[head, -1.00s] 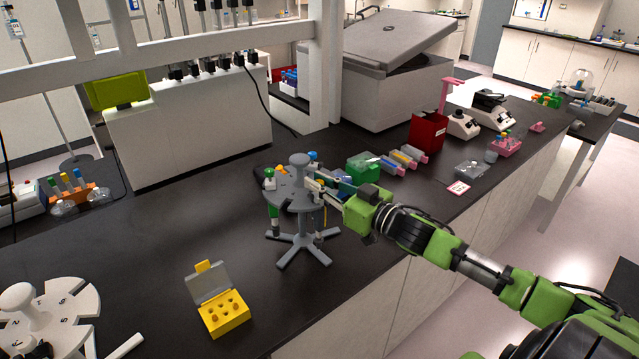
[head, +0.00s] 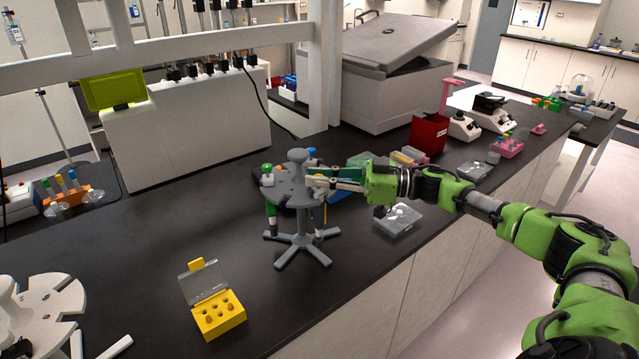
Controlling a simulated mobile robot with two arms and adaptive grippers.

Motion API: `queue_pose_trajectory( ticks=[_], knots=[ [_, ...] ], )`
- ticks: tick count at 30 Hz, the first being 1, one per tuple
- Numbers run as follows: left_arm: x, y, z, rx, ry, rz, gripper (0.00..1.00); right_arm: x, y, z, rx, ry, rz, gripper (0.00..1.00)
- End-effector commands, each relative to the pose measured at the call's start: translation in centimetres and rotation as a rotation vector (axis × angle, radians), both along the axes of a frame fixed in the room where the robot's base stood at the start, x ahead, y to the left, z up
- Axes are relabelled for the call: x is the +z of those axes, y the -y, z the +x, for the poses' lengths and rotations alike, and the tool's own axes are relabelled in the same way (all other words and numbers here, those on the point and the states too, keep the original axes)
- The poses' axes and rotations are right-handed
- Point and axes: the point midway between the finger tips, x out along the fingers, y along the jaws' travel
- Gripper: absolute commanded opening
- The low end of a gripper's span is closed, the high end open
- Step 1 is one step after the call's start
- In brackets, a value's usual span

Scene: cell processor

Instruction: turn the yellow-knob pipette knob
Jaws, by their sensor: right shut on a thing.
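A grey round pipette stand (head: 299,241) stands on the black bench, with several pipettes hung around its top plate. A green-knob pipette (head: 270,210) hangs on its left side, and a blue knob (head: 311,152) shows at the back. My right gripper (head: 314,180) reaches in from the right, level with the top plate, and is shut at the stand's right edge. A pipette with a thin yellow strip (head: 325,214) hangs directly below the fingers. It appears to be the yellow-knob pipette; its knob is hidden by the fingers. My left gripper is not in view.
An open yellow tip box (head: 220,318) stands in front. A white rotor-like stand (head: 45,305) is at the lower left. A clear box (head: 398,219) lies below my right forearm. A red box (head: 428,134) and a centrifuge (head: 391,85) are behind.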

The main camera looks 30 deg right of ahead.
Motion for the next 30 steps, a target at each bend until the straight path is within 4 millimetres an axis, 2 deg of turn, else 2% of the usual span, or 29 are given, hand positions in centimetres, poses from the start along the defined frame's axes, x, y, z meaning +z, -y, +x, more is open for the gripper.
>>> queue_pose_trajectory(
  ticks=[9,18,30],
  knots=[
    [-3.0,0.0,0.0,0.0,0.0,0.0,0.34,-0.2,0.0,0.3,0.201,0.006,0.003,0.0],
    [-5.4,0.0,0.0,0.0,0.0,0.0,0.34,-0.2,-0.1,0.2,0.332,0.006,0.003,0.0],
    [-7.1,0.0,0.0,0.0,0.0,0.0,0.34,0.0,-0.1,0.1,0.418,0.002,0.002,0.0]
  ],
)
